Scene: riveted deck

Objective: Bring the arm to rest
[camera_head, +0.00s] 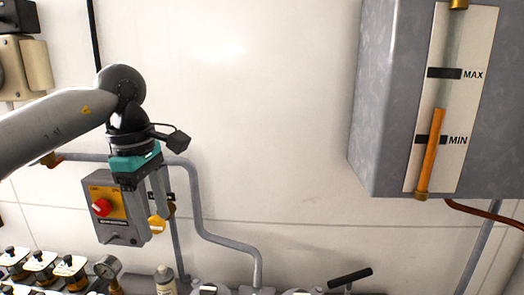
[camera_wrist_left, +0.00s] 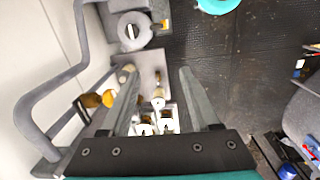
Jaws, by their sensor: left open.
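My left arm comes in from the left in the head view, and its gripper (camera_head: 153,212) hangs down in front of the pale wall. Its two grey fingers are apart with nothing between them. The fingers partly cover the right side of a grey switch box (camera_head: 110,195) with a red knob on an orange plate. In the left wrist view the gripper (camera_wrist_left: 157,75) is also open, with empty space between the fingers and equipment below. My right gripper is in neither view.
A large grey tank (camera_head: 395,90) with a MAX/MIN gauge (camera_head: 432,150) hangs at the right. A grey pipe (camera_head: 197,200) runs along the wall. Terminal-like blocks (camera_head: 38,262), a pressure gauge (camera_head: 107,267) and a black-handled lever (camera_head: 349,277) line the bottom. Dark floor (camera_wrist_left: 225,65) shows in the wrist view.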

